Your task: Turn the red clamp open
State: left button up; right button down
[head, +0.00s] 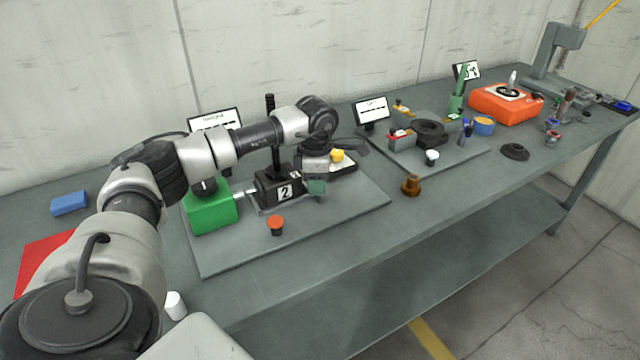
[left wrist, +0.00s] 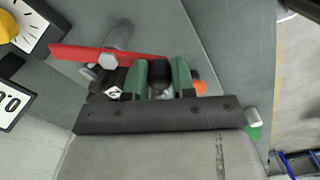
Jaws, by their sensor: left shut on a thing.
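The red clamp (left wrist: 105,53) shows in the left wrist view as a long red bar lying across a grey bolt, beside the dark block marked 2 (left wrist: 105,88). Its right end reaches a dark knob (left wrist: 159,74) between my green-padded fingers. My left gripper (left wrist: 161,80) is shut on this dark knob, which looks like the clamp's handle end. In the head view my left gripper (head: 317,185) is low beside the black block marked 2 (head: 278,190), and my arm hides the red bar there. My right gripper is not in view.
A green box (head: 210,210) stands left of the block, and a red button (head: 275,223) stands in front on the grey plate (head: 225,262). A yellow knob (head: 337,155) is close behind my gripper. A brown part (head: 411,186) stands right; the bench front there is clear.

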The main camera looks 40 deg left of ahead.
pick_arm(q)
jog(key=shift+a+r, duration=0.1)
jog(key=shift+a, duration=0.05)
dwell(0.4)
jog(key=o, duration=0.9)
notch_tip(320, 180, up, 11)
jog(key=shift+f+b, duration=0.1)
jog(key=shift+b, duration=0.75)
jog(key=shift+s+f, duration=0.1)
